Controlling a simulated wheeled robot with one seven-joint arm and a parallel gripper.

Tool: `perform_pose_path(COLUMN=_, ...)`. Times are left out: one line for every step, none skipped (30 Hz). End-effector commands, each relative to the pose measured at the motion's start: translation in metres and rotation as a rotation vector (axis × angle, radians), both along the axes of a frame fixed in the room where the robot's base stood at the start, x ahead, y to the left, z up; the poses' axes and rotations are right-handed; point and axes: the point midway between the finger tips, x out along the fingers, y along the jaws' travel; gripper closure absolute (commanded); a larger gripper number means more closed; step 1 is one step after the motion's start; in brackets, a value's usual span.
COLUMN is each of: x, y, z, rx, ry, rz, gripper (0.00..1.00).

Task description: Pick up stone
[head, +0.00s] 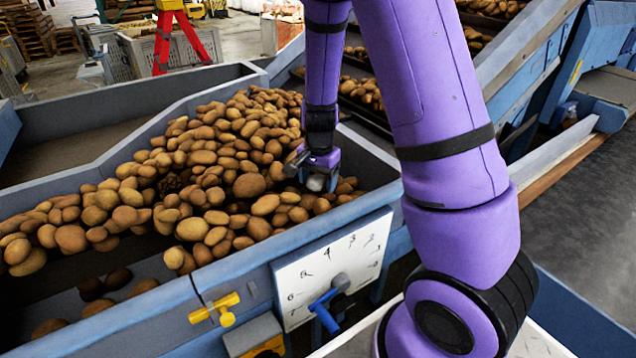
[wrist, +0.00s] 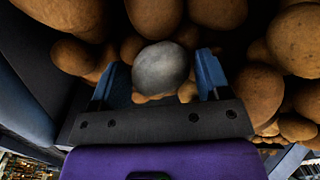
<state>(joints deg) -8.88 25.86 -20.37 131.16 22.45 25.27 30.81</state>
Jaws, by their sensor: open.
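The stone (wrist: 161,68) is grey and rounded and lies among the brown potatoes. In the wrist view it sits between the two blue fingers of my gripper (wrist: 158,80), with a gap to each finger. The jaws are open. In the head view my gripper (head: 314,170) is low at the right end of the potato heap, and the stone (head: 316,183) shows as a small pale patch at its tip. Part of the stone's underside is hidden.
Many potatoes (head: 215,165) fill the blue-grey hopper (head: 225,262) around my gripper. Its side wall (head: 370,150) stands close on the right. A white dial panel (head: 335,265) with a blue handle and a yellow valve (head: 215,310) are on the front. A sloping conveyor (head: 530,50) rises at the right.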

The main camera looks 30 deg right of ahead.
Motion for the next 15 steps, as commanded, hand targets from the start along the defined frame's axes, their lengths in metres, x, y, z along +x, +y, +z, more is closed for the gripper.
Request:
perform_pose_path(x=0.0000, y=0.0000, z=0.0002, rx=0.000, ry=0.000, rz=0.000, gripper=0.30)
perform_pose_path(x=0.0000, y=0.0000, z=0.0002, rx=0.000, ry=0.000, rz=0.000, gripper=0.30)
perform_pose_path(x=-0.0001, y=0.0001, z=0.0002, rx=0.000, ry=0.000, rz=0.000, gripper=0.32)
perform_pose_path(x=-0.0001, y=0.0001, z=0.0002, rx=0.000, ry=0.000, rz=0.000, gripper=0.39)
perform_pose_path(x=-0.0001, y=0.0001, z=0.0003, rx=0.000, ry=0.000, rz=0.000, gripper=0.46)
perform_pose_path(x=-0.0001, y=0.0001, z=0.0003, rx=0.000, ry=0.000, rz=0.001, gripper=0.55)
perform_pose_path(x=-0.0001, y=0.0001, z=0.0003, rx=0.000, ry=0.000, rz=0.001, gripper=0.62)
perform_pose_path(x=-0.0001, y=0.0001, z=0.0003, rx=0.000, ry=0.000, rz=0.001, gripper=0.69)
perform_pose_path(x=0.0000, y=0.0000, z=0.0004, rx=0.000, ry=0.000, rz=0.001, gripper=0.70)
perform_pose_path(x=0.0000, y=0.0000, z=0.0004, rx=0.000, ry=0.000, rz=0.001, gripper=0.70)
perform_pose_path(x=0.0000, y=0.0000, z=0.0004, rx=0.000, ry=0.000, rz=0.001, gripper=0.70)
perform_pose_path(x=0.0000, y=0.0000, z=0.0004, rx=0.000, ry=0.000, rz=0.001, gripper=0.70)
perform_pose_path(x=0.0000, y=0.0000, z=0.0005, rx=0.000, ry=0.000, rz=0.001, gripper=0.70)
perform_pose_path(x=0.0000, y=0.0000, z=0.0005, rx=0.000, ry=0.000, rz=0.001, gripper=0.70)
perform_pose_path(x=0.0001, y=0.0000, z=0.0010, rx=0.000, ry=0.000, rz=0.001, gripper=0.70)
